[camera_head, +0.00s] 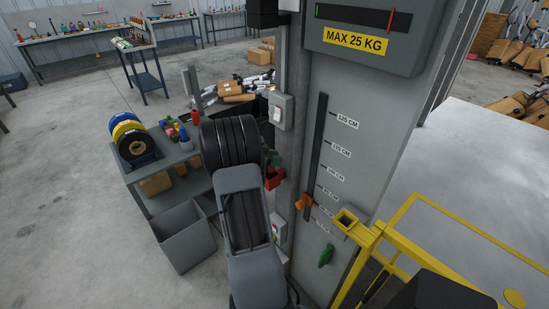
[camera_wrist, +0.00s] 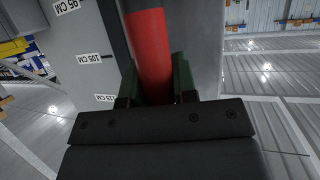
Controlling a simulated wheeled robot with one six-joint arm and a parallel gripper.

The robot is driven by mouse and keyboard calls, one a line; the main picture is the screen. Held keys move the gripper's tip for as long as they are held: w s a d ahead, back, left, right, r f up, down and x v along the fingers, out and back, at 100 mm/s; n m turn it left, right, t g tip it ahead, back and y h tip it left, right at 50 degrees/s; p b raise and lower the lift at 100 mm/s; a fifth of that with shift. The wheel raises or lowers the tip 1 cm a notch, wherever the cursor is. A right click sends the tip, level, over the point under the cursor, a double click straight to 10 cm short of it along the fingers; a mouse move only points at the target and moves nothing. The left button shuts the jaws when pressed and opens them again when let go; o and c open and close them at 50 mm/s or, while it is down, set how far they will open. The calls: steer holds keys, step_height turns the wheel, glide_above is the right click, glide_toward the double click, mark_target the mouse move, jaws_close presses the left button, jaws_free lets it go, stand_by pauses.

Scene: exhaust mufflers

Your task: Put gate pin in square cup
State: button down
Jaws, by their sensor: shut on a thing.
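My gripper is shut on a red cylindrical gate pin (camera_wrist: 149,50), which runs up the wrist view from between the dark green fingers (camera_wrist: 157,86). The square cup (camera_head: 345,219) is yellow, with an open square mouth. It sits at the near corner of the yellow gate, to the right of and below my gripper, clearly apart from it.
The grey column (camera_head: 352,100) carries a height scale, an orange pointer (camera_head: 304,201) and a green handle (camera_head: 326,256). The yellow gate (camera_head: 450,225) spans the lower right. A grey bin (camera_head: 184,236) and a bench with spools (camera_head: 130,138) stand left. Open floor lies further left.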

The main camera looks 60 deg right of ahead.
steer(key=c, duration=0.9)
jaws_free()
steer(key=shift+f, duration=0.1)
